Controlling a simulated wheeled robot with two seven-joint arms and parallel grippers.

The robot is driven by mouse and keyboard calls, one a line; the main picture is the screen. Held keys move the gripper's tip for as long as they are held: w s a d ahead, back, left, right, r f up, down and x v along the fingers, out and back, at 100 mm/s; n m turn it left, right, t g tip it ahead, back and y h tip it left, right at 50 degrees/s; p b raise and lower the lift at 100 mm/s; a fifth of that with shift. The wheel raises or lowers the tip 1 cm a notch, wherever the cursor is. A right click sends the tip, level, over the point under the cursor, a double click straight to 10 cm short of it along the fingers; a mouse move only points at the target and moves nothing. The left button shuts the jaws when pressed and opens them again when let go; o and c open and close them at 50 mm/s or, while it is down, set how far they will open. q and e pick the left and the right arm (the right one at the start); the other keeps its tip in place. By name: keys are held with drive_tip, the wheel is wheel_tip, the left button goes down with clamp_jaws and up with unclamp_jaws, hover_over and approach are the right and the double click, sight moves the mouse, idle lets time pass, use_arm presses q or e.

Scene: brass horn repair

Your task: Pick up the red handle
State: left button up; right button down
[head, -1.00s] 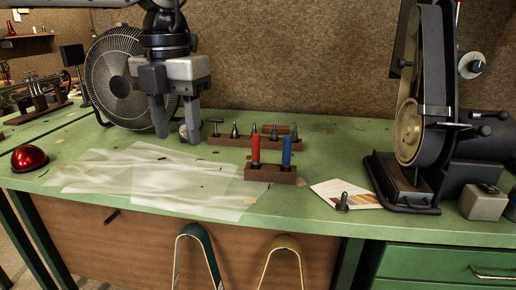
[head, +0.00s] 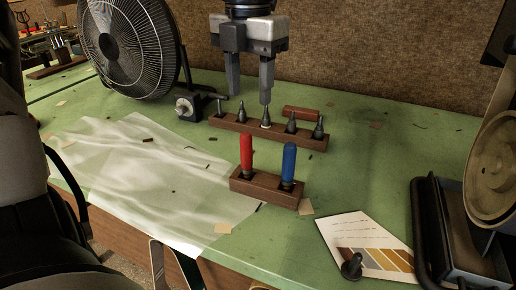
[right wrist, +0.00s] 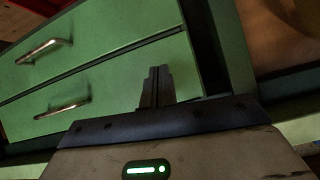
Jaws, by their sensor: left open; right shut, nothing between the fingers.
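The red handle (head: 246,155) stands upright in the left hole of a small dark wooden block (head: 262,190), with a blue handle (head: 289,163) upright beside it on the right. My left gripper (head: 250,92) is open and empty, pointing down behind the handles. It is above the rear wooden rack (head: 240,124) of small dark tips, apart from the red handle. My right gripper (right wrist: 156,88) shows in the right wrist view, shut and empty in front of green drawers.
A fan (head: 128,45) and a small dark device (head: 190,104) stand at the back left. A translucent sheet (head: 150,180) covers the left of the green bench. A colour card (head: 362,245) and belt sander (head: 492,165) are at the right.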

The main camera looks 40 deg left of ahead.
sight(246, 150)
use_arm(q)
wheel_tip(246, 150, down, 8)
drive_tip(key=shift+s+f, duration=0.15)
drive_tip(key=f, duration=0.2)
drive_tip(key=a+f+p, duration=0.1)
drive_tip(key=f, duration=0.1)
drive_tip(key=shift+f, duration=0.1)
drive_tip(key=shift+d+f, duration=0.1)
drive_tip(key=shift+f, duration=0.45)
clamp_jaws()
